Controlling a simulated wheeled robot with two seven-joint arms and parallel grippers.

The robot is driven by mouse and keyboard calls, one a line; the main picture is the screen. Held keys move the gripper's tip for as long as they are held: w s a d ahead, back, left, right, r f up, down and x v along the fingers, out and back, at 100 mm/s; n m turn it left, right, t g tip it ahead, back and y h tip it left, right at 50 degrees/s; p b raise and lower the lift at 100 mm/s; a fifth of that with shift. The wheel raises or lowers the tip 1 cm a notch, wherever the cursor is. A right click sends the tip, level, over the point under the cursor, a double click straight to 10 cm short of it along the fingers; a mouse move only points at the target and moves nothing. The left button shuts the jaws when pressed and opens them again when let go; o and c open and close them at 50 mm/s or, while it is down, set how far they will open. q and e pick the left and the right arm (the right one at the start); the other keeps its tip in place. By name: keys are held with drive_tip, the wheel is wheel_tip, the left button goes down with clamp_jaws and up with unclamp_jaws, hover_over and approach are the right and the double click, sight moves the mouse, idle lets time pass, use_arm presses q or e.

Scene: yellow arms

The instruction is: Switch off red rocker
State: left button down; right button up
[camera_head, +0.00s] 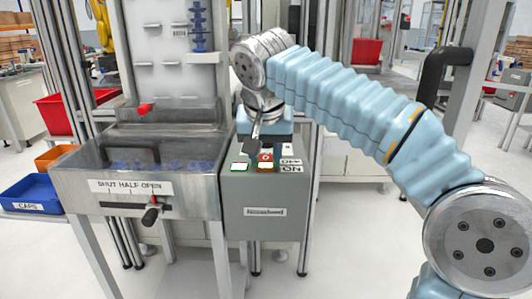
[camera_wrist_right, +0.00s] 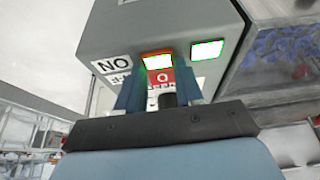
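The red rocker (camera_head: 265,156) is on top of a grey control box (camera_head: 262,210), beside the OFF and ON labels (camera_head: 291,165). In the right wrist view the red rocker (camera_wrist_right: 161,77) shows a white O and a bright, green-edged end near the ON label. My right gripper (camera_head: 257,130) points down just above and behind the rocker. In the wrist view its two fingers (camera_wrist_right: 161,88) stand apart, one either side of the rocker, with nothing held between them. I cannot tell whether they touch it or which half is pressed. My left gripper is not in view.
A second bright, green-edged switch (camera_head: 239,166) sits left of the rocker; it also shows in the wrist view (camera_wrist_right: 207,50). A metal hopper (camera_head: 140,172) with a black-knobbed lever (camera_head: 150,215) adjoins the box at left. Red, orange and blue bins stand farther left.

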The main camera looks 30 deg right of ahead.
drive_tip(key=shift+c, duration=1)
drive_tip(key=shift+w+d+r+g+y, duration=0.1)
drive_tip(key=shift+w+g+y, duration=0.1)
drive_tip(key=shift+g+y, duration=0.3)
drive_tip(key=shift+w+d+r+g+y, duration=0.1)
drive_tip(key=shift+w+g+y, duration=0.15)
drive_tip(key=shift+g, duration=0.45)
drive_tip(key=shift+s, duration=0.1)
drive_tip(key=o, duration=1)
drive_tip(key=shift+o, duration=0.2)
